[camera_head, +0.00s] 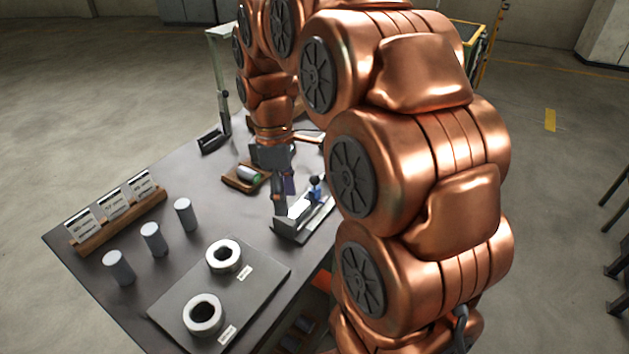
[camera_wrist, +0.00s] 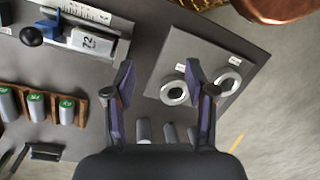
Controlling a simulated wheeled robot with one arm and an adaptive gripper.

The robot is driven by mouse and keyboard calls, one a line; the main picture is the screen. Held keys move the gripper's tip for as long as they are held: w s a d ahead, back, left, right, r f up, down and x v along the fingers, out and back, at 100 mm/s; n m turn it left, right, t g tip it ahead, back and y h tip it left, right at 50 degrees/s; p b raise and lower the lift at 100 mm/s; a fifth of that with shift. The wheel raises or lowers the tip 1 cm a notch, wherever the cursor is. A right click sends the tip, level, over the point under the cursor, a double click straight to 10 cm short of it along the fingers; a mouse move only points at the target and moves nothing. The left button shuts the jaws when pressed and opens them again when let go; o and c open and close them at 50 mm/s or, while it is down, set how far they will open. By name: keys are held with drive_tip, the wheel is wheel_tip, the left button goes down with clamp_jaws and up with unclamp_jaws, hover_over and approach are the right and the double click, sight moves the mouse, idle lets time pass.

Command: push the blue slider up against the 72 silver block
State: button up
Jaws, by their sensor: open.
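The blue slider (camera_wrist: 50,31) with its black knob (camera_wrist: 31,37) sits in a grey vise-like fixture (camera_wrist: 122,50) with a ruler scale, at the upper left of the wrist view. The silver block (camera_wrist: 92,42) marked 72 lies in the same fixture, just right of the slider; I cannot tell whether they touch. In the head view the slider (camera_head: 316,190) stands at the far end of the fixture, beyond the block (camera_head: 299,208). My gripper (camera_wrist: 160,75) is open and empty, its fingers apart from the slider. In the head view my gripper (camera_head: 284,196) hangs close beside the fixture.
A plate (camera_head: 168,305) with two rings stands at the front of the table. Several grey cylinders (camera_head: 151,238) and a wooden card rack (camera_head: 120,222) are at the left. The table's middle is clear.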

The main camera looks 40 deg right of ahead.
drive_tip(key=w+d+n, duration=0.3)
drive_tip(key=w+d, duration=0.3)
drive_tip(key=n, duration=0.3)
hover_over(315, 175)
drive_tip(key=w, duration=0.1)
drive_tip(key=f, duration=0.3)
drive_tip(key=shift+a, duration=0.35)
drive_tip(key=shift+s+d+f+p, duration=0.1)
drive_tip(key=shift+s+f+p, duration=0.1)
drive_tip(key=shift+f, duration=1.15)
drive_tip(key=shift+s+d+f+p, duration=0.1)
drive_tip(key=shift+s+f+p, duration=0.1)
drive_tip(key=shift+f, duration=1.1)
drive_tip(key=shift+s+d+f+p, duration=0.1)
drive_tip(key=shift+s+f+p, duration=0.1)
drive_tip(key=shift+f, duration=1.15)
clamp_jaws()
